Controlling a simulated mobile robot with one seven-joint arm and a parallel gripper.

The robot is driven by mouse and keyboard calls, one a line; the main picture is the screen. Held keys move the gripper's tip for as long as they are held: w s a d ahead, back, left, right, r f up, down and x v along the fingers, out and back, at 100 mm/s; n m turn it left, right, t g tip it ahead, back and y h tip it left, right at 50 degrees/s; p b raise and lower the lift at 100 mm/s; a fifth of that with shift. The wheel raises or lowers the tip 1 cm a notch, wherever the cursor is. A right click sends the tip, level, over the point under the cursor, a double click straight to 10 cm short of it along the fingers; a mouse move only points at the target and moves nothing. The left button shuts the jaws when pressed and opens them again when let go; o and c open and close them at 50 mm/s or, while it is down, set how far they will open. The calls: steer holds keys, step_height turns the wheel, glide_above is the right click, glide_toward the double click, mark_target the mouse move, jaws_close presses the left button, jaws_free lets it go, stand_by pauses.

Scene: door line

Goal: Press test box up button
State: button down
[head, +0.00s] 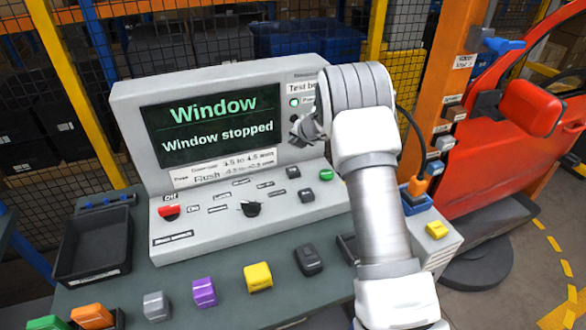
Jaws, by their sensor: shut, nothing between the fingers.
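The test box (130,120) is a grey console with a sloped front panel on a dark bench. Its screen (212,125) reads "Window" and "Window stopped". Two small dark buttons, an upper one (293,172) and a lower one (306,195), sit on the panel's right side, with a green button (326,175) beside them. Their labels are too small to read, so I cannot tell which is up. My gripper (301,133) is shut and empty, just right of the screen and above these buttons. My arm hides part of the box's right side.
A red switch (169,212) and a black knob (250,208) are on the panel. A black tray (93,245) and several coloured blocks, including a yellow one (258,277), lie on the bench. A red car door (490,150) stands at the right behind an orange post (440,135).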

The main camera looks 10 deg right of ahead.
steer(key=shift+f, duration=0.15)
steer(key=b, duration=0.8)
glide_above(294, 172)
step_height(294, 172, down, 8)
steer(key=shift+r, duration=0.1)
steer(key=shift+w+f, duration=0.1)
steer(key=shift+f, duration=0.35)
stand_by(1.5)
steer(key=shift+f+b, duration=0.4)
